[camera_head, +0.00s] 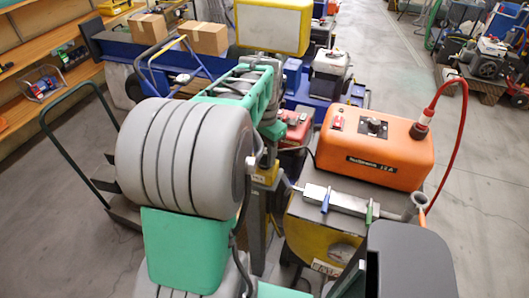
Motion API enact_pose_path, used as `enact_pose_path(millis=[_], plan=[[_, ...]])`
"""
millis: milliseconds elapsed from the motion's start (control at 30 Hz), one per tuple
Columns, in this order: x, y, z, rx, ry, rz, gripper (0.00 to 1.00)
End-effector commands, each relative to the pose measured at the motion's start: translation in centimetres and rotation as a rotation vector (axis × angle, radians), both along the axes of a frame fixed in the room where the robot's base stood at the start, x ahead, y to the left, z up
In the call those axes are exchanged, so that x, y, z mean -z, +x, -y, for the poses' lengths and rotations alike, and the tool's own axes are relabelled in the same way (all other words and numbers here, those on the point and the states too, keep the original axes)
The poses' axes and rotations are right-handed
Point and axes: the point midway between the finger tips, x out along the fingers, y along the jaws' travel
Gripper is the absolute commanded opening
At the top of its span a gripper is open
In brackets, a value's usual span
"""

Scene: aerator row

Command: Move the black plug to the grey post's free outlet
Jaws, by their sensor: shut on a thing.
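My gripper (267,158) is small and partly hidden at the end of my green and grey arm, near the picture's middle. It is shut at the top of a grey post with a yellow band (264,176). The black plug itself is hard to make out between the jaws and behind my arm's big grey joint. A dark cable (238,222) hangs down from near there along the post's left side. I cannot tell whether the plug is in an outlet or apart from it. The post's outlets are not clearly visible.
An orange box (376,148) with a red plug and red cable (462,135) stands right of the post on a yellow and grey machine (310,232). A trolley handle (75,125) is at left, with shelves behind. Open floor (485,220) lies at right.

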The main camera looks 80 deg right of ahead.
Motion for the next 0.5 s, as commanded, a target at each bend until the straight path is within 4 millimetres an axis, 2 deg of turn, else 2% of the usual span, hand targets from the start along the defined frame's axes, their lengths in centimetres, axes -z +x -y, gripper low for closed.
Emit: enact_pose_path(millis=[500], plan=[[1.4,0.0,0.0,0.0,0.0,0.0,0.0]])
